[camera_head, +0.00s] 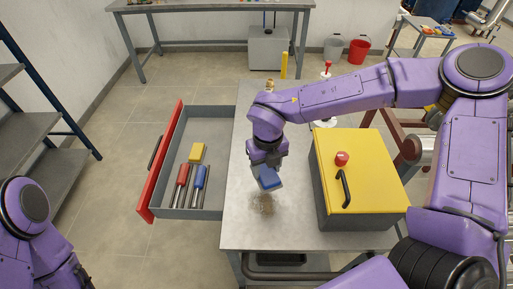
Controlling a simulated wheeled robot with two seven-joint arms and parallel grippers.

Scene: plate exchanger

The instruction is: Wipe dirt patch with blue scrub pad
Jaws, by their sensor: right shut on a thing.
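The blue scrub pad (269,179) is held in my right gripper (267,168), above the metal worktable (290,235). My right gripper is shut on it. The brownish dirt patch (262,204) lies on the tabletop just in front of the pad, nearer the table's front edge. A small gap shows between pad and patch in the picture; I cannot tell the pad's exact height above the table. My left arm is at the lower left, and its gripper (77,277) is only partly seen at the bottom edge, so its jaws are unclear.
A yellow-topped box (365,165) with a red knob and black handle stands right of the patch. An open red-fronted drawer (210,125) at left holds a yellow block (197,153) and red- and blue-handled tools. Tabletop left and front of the patch is clear.

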